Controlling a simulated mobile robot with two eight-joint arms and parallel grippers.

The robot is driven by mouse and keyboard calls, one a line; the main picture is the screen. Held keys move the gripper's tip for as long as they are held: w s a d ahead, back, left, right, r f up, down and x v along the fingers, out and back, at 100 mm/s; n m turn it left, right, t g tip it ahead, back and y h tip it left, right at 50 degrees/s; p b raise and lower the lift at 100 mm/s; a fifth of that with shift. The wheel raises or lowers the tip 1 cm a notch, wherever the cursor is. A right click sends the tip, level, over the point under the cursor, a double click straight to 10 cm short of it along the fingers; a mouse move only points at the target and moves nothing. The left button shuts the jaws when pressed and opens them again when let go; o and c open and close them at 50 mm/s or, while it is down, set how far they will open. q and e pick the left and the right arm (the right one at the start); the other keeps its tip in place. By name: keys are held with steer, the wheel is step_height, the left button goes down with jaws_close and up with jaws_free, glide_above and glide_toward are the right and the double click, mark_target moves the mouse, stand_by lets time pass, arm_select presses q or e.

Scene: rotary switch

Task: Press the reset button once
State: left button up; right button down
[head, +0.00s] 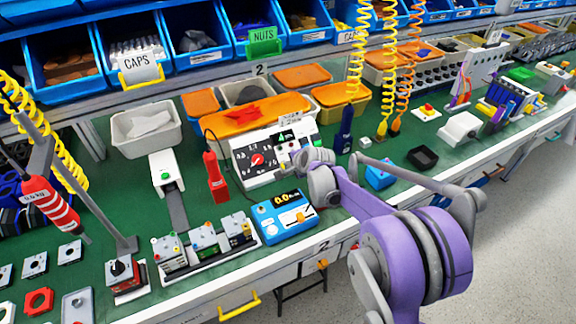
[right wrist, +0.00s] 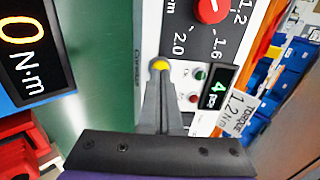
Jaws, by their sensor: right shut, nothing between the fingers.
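A white control panel (head: 270,176) with a red rotary knob (head: 257,159) stands on the green bench. My right gripper is shut and empty, with its arm reaching in from the right over the panel's right part. In the right wrist view its fingertips (right wrist: 160,78) are at a round yellow button (right wrist: 161,64); I cannot tell whether they touch it. The red knob (right wrist: 210,9) is beyond, at the top. A green button (right wrist: 201,74) and a red button (right wrist: 193,98) lie right of the fingers. No reset label is readable. My left gripper is not in view.
A blue torque meter (head: 283,218) stands in front of the panel; its display (right wrist: 33,40) shows at the wrist view's left. A small counter display (right wrist: 217,87) is right of the fingers. Orange bins stand behind.

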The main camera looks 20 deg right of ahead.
steer(key=shift+w+f, duration=0.25)
